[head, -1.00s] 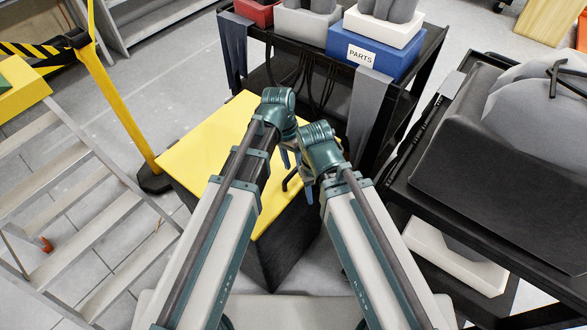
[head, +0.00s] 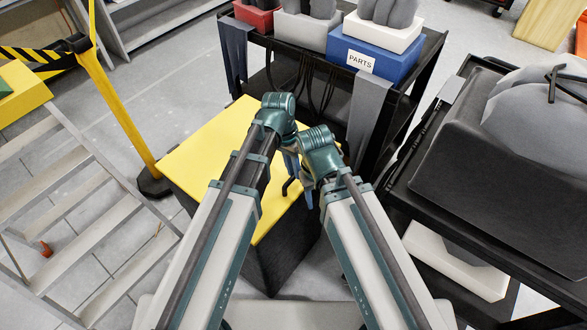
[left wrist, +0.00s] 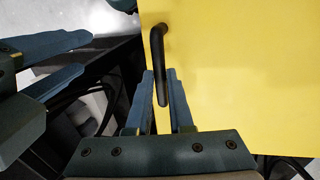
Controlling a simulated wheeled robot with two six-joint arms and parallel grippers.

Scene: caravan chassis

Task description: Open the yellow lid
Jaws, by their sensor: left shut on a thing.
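The yellow lid (head: 205,155) is a flat yellow panel on top of a dark box (head: 285,250) in front of me; it looks closed. It fills the right of the left wrist view (left wrist: 240,80). A black bar handle (left wrist: 158,65) stands on the lid near its edge. My left gripper (left wrist: 160,85) is shut on the handle, with one blue finger on each side of it. In the head view, my left gripper (head: 291,166) is partly hidden by its own wrist. My right gripper (left wrist: 80,60) is close beside it, fingers apart and empty, off the lid's edge.
A black cart (head: 430,55) with a blue PARTS box (head: 370,60) stands just behind the lid. Another dark cart (head: 480,235) is at the right. A yellow barrier post (head: 120,105) and a grey step ladder (head: 95,215) are at the left.

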